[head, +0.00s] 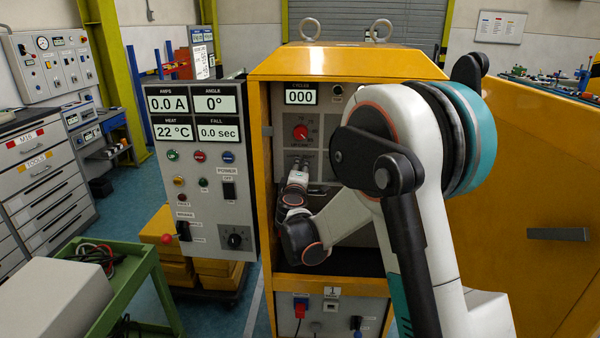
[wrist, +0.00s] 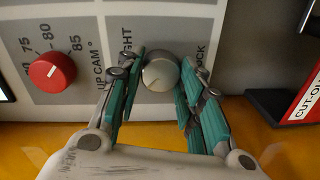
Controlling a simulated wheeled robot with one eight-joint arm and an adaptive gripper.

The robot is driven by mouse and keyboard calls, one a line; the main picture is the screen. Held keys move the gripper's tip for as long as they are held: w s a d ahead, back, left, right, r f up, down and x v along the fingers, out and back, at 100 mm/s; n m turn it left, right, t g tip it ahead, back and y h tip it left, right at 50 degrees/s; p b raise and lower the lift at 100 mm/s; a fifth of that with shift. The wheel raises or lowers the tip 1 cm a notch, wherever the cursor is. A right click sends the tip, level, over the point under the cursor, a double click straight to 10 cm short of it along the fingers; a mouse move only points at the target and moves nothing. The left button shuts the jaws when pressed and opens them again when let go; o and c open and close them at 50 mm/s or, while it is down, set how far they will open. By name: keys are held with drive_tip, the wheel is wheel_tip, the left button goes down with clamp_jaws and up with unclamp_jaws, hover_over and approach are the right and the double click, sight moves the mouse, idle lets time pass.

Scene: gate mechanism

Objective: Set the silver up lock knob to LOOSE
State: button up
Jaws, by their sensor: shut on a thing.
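The silver up lock knob (wrist: 161,74) is round and sits on the grey panel in the wrist view, with a faint mark toward its lower left. Printed words beside it read partly "...GHT" on the left and "...OCK" on the right; a LOOSE label is not visible. My gripper (wrist: 160,66) has its teal-padded fingers on both sides of the knob and is shut on it. In the head view my gripper (head: 297,182) reaches into the yellow cabinet, and the silver knob is hidden there.
A red UP CAM knob (wrist: 53,72) with a numbered scale is left of my gripper; it also shows in the head view (head: 300,132). A red cut-off box (wrist: 303,105) juts out at the right. The yellow cabinet frame (head: 262,180) and open yellow door (head: 530,190) flank my arm.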

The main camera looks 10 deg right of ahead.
idle(0.5)
drive_tip(key=o, duration=1.1)
drive_tip(key=shift+s+a, duration=0.1)
drive_tip(key=v, duration=1.1)
drive_tip(key=shift+s+a, duration=0.1)
drive_tip(key=shift+s, duration=0.3)
